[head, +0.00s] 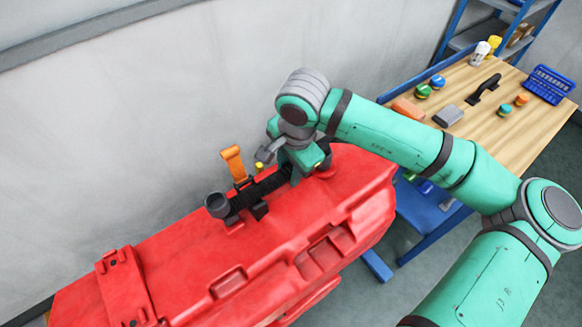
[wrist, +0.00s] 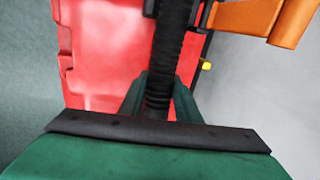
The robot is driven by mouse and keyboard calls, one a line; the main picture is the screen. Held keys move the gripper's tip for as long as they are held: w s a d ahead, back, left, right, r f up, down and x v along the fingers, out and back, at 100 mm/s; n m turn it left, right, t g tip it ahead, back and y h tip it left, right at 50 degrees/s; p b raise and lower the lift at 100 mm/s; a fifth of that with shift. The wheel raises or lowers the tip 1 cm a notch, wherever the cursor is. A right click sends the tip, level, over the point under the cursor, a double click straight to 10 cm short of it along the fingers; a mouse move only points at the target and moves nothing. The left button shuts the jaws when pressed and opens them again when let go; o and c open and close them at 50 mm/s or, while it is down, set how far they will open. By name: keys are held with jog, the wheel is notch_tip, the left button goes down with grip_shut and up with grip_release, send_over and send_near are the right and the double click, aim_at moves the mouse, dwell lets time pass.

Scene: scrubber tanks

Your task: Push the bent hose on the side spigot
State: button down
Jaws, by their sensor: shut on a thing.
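The black ribbed hose (head: 262,187) lies along the top of the red tank (head: 330,215). Its left part reaches towards a dark grey open-topped cuff (head: 216,204); I cannot tell whether they are joined. My gripper (head: 295,177) is at the hose's right end, low over the tank. In the wrist view, the green fingers (wrist: 160,103) stand either side of the hose (wrist: 170,55), shut on it. My gripper hides the hose's end in the head view. I cannot make out the side spigot for certain or whether the hose touches it.
An orange bracket (head: 233,162) stands behind the hose, near a small yellow piece (head: 259,166). The grey wall (head: 130,130) is close behind the tank. A wooden-topped bench (head: 520,130) with several small items stands to the right.

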aim_at(291, 168)
jog(key=shift+f, duration=0.65)
dwell(0.7)
jog(key=shift+r, duration=0.1)
dwell(0.5)
jog(key=c, duration=0.8)
grip_release()
jog(key=shift+o, duration=0.2)
jog(key=shift+r, duration=0.1)
jog(key=shift+d+r, duration=0.2)
jog(key=shift+r, duration=0.2)
jog(key=shift+s+a+r, duration=0.15)
jog(key=shift+s+r, duration=0.05)
jog(key=shift+r, duration=0.45)
jog(key=shift+s+d+r, duration=0.15)
jog(key=shift+d+r, duration=0.05)
jog(key=shift+r, duration=0.9)
